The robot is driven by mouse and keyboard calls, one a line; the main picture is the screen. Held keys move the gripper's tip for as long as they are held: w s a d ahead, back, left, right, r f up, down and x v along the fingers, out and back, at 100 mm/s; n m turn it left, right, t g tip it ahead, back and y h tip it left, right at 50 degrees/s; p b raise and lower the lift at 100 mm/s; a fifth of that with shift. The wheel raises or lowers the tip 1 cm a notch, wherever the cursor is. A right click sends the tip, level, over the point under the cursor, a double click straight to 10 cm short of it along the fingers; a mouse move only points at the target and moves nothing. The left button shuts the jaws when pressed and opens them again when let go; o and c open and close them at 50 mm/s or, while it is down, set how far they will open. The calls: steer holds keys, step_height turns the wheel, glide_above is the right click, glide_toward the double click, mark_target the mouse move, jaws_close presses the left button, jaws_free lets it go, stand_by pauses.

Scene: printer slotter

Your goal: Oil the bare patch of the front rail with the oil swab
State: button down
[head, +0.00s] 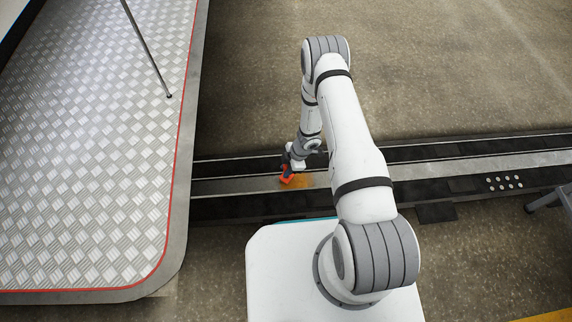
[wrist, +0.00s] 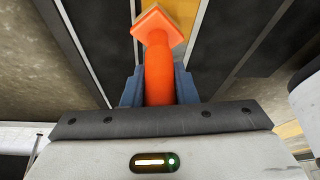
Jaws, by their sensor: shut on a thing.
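My gripper (head: 288,168) is shut on the orange oil swab (wrist: 159,75), which sits upright between the blue-grey fingers in the wrist view. Its square orange head (wrist: 157,23) points away from the gripper. In the head view the swab (head: 287,181) is low over the front rail (head: 450,166), at the left end of the rusty orange bare patch (head: 302,182). Part of the patch is hidden behind my arm in the head view. I cannot tell whether the swab head touches the rail.
A raised chequer-plate platform (head: 90,150) with a red edge stands at the left, with a thin dark rod (head: 148,50) above it. A perforated plate (head: 504,183) lies on the track at the right. A grey metal piece (head: 548,198) stands at the right edge. The concrete floor (head: 460,70) behind is clear.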

steer(key=shift+s+f, duration=0.1)
steer(key=shift+s, duration=2.6)
steer(key=shift+d+r, duration=0.2)
steer(key=shift+d, duration=0.8)
steer(key=shift+w+f, duration=0.15)
steer(key=shift+w, duration=1.25)
steer(key=shift+w+f, duration=0.1)
steer(key=shift+w, duration=1.3)
steer(key=shift+w+r+b, duration=0.1)
steer(key=shift+w+b, duration=0.2)
steer(key=shift+w, duration=0.8)
steer(key=shift+s+d+r, duration=0.1)
steer(key=shift+d, duration=0.9)
steer(key=shift+s+f+p, duration=0.2)
steer(key=shift+s+p, duration=0.2)
steer(key=shift+s, duration=2.2)
steer(key=shift+s+r, duration=0.1)
steer(key=shift+s, duration=1.15)
steer(key=shift+w+d+r, duration=0.1)
steer(key=shift+d+r, duration=0.05)
steer(key=shift+d, duration=0.85)
steer(key=shift+w, duration=3.25)
steer(key=shift+w+b, duration=0.35)
steer(key=shift+w, duration=0.2)
